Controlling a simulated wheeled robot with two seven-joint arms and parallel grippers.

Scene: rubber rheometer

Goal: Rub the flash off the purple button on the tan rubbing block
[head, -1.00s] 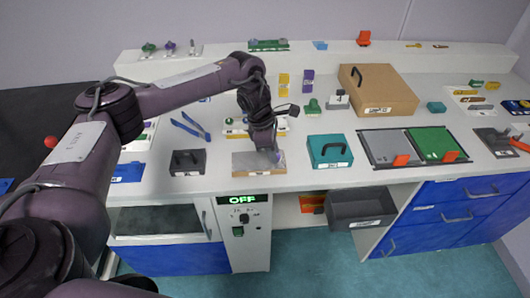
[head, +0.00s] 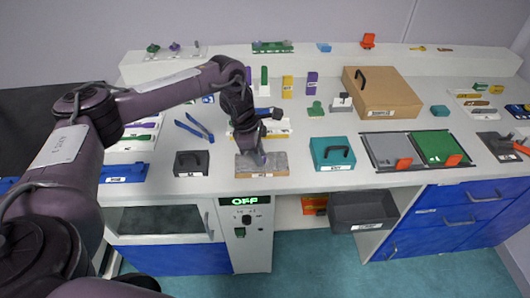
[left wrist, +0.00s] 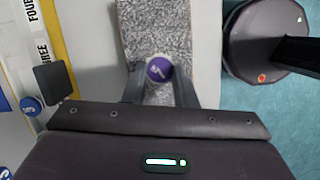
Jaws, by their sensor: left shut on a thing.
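The rubbing block (head: 275,162) lies near the front edge of the bench, with a grey, rough top and a tan front edge. My left gripper (head: 259,158) points down over its middle. In the left wrist view the purple button (left wrist: 159,69) is round, with a white mark on its face, and sits between the two fingers of my left gripper (left wrist: 160,88), which are shut on it. Behind it the speckled top of the rubbing block (left wrist: 155,25) shows. I cannot tell whether the button touches the block, and any flash is hidden. My right gripper is not in view.
A black box (head: 191,164) stands left of the block and a teal box (head: 332,153) stands right of it. Blue tongs (head: 194,128) lie behind at left. A machine panel reading OFF (head: 245,201) is below the front edge. Colored strips lie behind the block.

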